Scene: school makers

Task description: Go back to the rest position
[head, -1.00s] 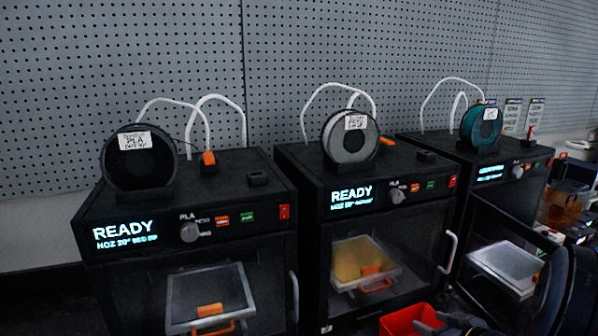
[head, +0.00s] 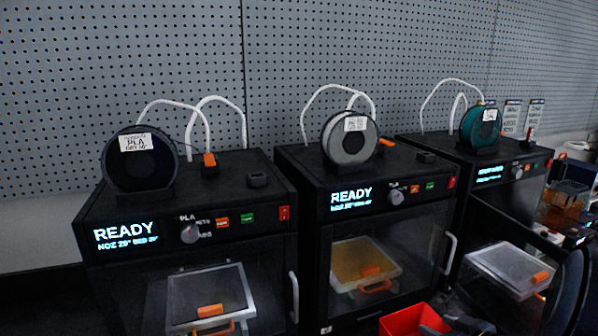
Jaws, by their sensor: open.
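My gripper is not visible in the head view. A dark rounded shape (head: 570,290) stands at the lower right edge; I cannot tell whether it is part of my arm. Three black 3D printers stand in a row: the left printer (head: 255,237), the middle printer (head: 312,185) and the right printer (head: 460,152). The left and middle screens read READY. The right printer's door seems open, and a plate (head: 505,266) with an orange piece (head: 541,278) shows there.
A red bin (head: 412,320) stands at the bottom, below the middle printer. A black spool (head: 140,160), a grey spool (head: 350,138) and a teal spool (head: 481,128) sit on top of the printers. A grey pegboard wall (head: 370,45) is behind.

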